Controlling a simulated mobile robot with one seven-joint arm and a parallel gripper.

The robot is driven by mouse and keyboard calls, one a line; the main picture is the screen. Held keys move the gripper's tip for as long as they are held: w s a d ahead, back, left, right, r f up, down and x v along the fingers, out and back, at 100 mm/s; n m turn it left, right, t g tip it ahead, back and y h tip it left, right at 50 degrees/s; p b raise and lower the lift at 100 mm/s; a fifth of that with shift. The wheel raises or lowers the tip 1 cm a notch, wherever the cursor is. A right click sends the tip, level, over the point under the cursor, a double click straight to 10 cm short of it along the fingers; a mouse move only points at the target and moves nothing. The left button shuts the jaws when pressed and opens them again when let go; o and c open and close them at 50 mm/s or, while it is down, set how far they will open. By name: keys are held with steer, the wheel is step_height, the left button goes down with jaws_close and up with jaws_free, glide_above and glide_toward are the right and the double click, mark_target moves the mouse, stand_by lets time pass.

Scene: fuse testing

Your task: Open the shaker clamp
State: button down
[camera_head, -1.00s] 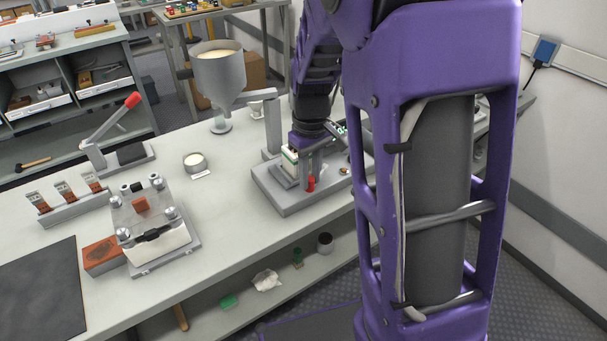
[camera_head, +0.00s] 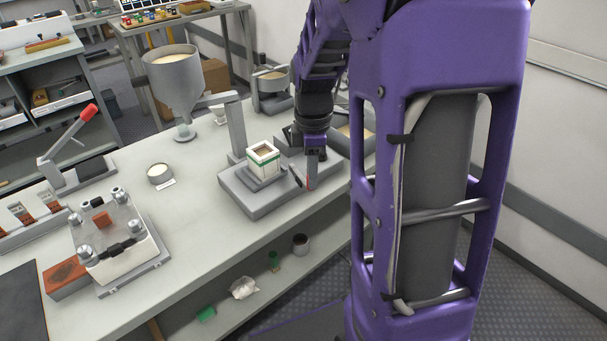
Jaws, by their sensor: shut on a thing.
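The shaker is a grey block-like base (camera_head: 243,205) on the bench, in the middle of the head view. A white square box with a green band (camera_head: 263,166) stands upright on it, its top uncovered. My gripper (camera_head: 311,172) points down at the right edge of the base, to the right of the box and apart from it. It is shut on the shaker clamp (camera_head: 308,184), of which a red-tipped part shows just below and beside the fingers. The rest of the clamp is hidden by the gripper and too small to make out.
A grey funnel on a stand (camera_head: 173,75) rises behind the shaker to the left. A small round dish (camera_head: 160,174) and a clear-topped fixture (camera_head: 118,240) stand left. A round pan (camera_head: 270,80) stands behind. Bare bench lies between the dish and shaker.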

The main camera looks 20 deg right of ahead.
steer(key=shift+w+d+n, duration=0.15)
steer(key=shift+d+n, duration=0.45)
steer(key=shift+n, duration=0.2)
steer(key=c, duration=0.7)
jaws_free()
step_height(320, 180, up, 18)
steer(key=p, duration=0.3)
steer(key=shift+f, duration=0.25)
steer(key=shift+d, duration=0.1)
